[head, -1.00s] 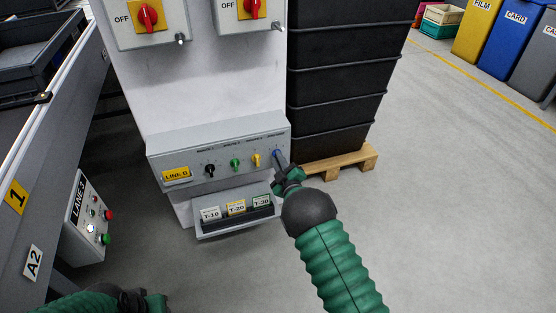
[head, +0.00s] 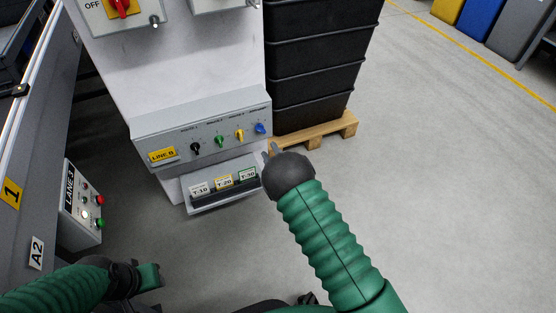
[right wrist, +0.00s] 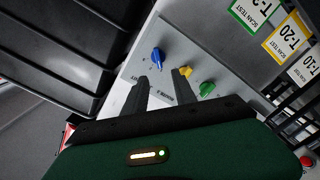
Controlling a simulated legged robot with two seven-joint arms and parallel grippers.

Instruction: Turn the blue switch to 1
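The blue switch (head: 261,128) is the rightmost knob on the grey LINE B panel (head: 180,127). Its handle looks tilted compared with the other knobs; the small marks around it are unreadable. It also shows uncovered in the right wrist view (right wrist: 158,56). My right gripper (head: 271,151) is below and in front of the blue switch, apart from it. In the right wrist view its two fingers (right wrist: 161,84) stand apart with nothing between them. My left gripper (head: 155,275) is low at the left, away from the panel; its opening is unclear.
Black (head: 195,148), green (head: 219,141) and yellow (head: 240,135) knobs sit left of the blue one. A label tray (head: 222,200) juts out below. Black stacked crates (head: 315,75) on a wooden pallet (head: 325,132) stand right. The LANE 3 box (head: 80,208) is left.

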